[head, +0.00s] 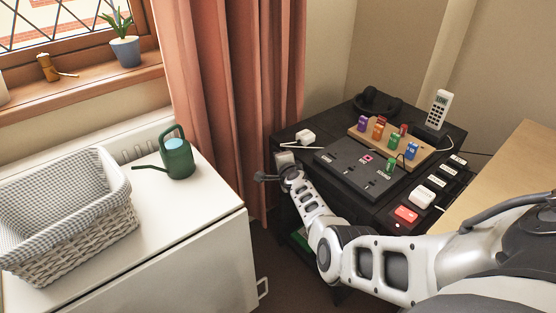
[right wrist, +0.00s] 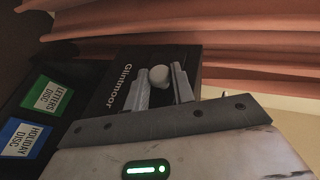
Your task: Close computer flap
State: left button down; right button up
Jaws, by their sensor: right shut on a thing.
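In the right wrist view a black panel labelled "Glintmoor" (right wrist: 121,88) carries a pale round knob (right wrist: 159,75). My right gripper (right wrist: 160,83) has its two fingers on either side of this knob and is shut on it. In the head view my right arm reaches from the right, and the right gripper (head: 274,172) is at the near left corner of the black desk unit (head: 349,203). The panel is hard to make out there, and its angle is unclear. My left gripper is out of view.
A green disc (right wrist: 47,94) and a blue disc (right wrist: 25,139) lie beside the panel. A pink curtain (head: 235,90) hangs close behind; a white cabinet (head: 165,205) is left.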

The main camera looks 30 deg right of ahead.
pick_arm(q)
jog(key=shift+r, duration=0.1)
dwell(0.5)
pick_arm(e)
jog(key=o, duration=0.7)
jog(key=shift+d, duration=0.1)
